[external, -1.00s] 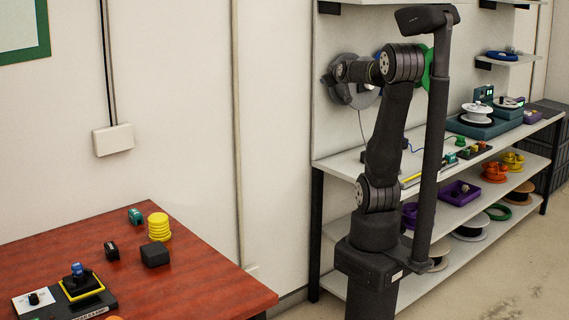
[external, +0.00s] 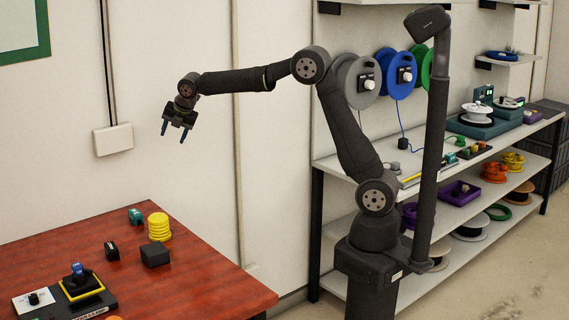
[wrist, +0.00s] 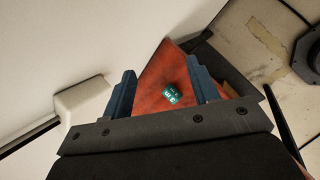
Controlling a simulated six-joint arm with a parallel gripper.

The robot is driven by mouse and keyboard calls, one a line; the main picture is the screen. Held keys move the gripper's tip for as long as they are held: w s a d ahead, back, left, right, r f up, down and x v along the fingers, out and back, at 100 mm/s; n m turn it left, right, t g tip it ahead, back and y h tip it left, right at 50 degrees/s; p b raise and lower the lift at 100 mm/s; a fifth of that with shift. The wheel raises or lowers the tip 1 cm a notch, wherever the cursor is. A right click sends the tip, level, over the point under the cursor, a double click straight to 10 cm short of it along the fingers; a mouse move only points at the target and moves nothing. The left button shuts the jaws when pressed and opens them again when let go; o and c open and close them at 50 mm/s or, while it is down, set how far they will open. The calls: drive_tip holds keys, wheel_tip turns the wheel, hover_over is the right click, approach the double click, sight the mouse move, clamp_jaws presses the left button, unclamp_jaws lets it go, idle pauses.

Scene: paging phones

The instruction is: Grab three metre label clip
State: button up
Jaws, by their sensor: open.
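A small teal clip (external: 135,215) with a paler face lies on the red-brown table, near its back edge. In the wrist view the teal clip (wrist: 170,94) shows white markings, too small to read surely, between the two blue fingers. My gripper (external: 174,135) is open and empty, pointing down, well above the table and a little right of the clip in the external view. Its fingers (wrist: 160,79) also frame the table in the wrist view. Other clip-like pieces are a dark one (external: 111,250) with a pale face and a blue one (external: 77,270) on a black-and-yellow stand.
A yellow ribbed stack (external: 159,227) and a black block (external: 155,255) stand close to the teal clip. A wall box (external: 113,140) is left of my gripper. Shelves (external: 440,165) with spools are at the right. The table's middle front is fairly clear.

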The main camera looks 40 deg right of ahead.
drive_tip(key=s+a+f+n, duration=0.2)
drive_tip(key=s+a+n, duration=0.1)
drive_tip(key=a, duration=0.4)
drive_tip(key=s+a+f+n+g+h, duration=0.1)
drive_tip(key=s+a+f+n, duration=0.15)
drive_tip(key=a, duration=0.35)
drive_tip(key=s+a+f+n, duration=0.3)
drive_tip(key=s+a, duration=0.1)
drive_tip(key=a, duration=0.3)
hover_over(136, 212)
drive_tip(key=s, duration=0.3)
drive_tip(key=f, duration=0.9)
drive_tip(key=shift+w+a+f, duration=0.2)
drive_tip(key=shift+a+f, duration=0.15)
drive_tip(key=shift+f, duration=0.05)
drive_tip(key=shift+d+x, duration=0.15)
drive_tip(key=shift+x, duration=1.45)
drive_tip(key=shift+d+x, duration=0.15)
drive_tip(key=shift+x, duration=1.45)
drive_tip(key=shift+s+f, duration=0.1)
drive_tip(key=c, duration=1)
drive_tip(key=shift+c, duration=0.2)
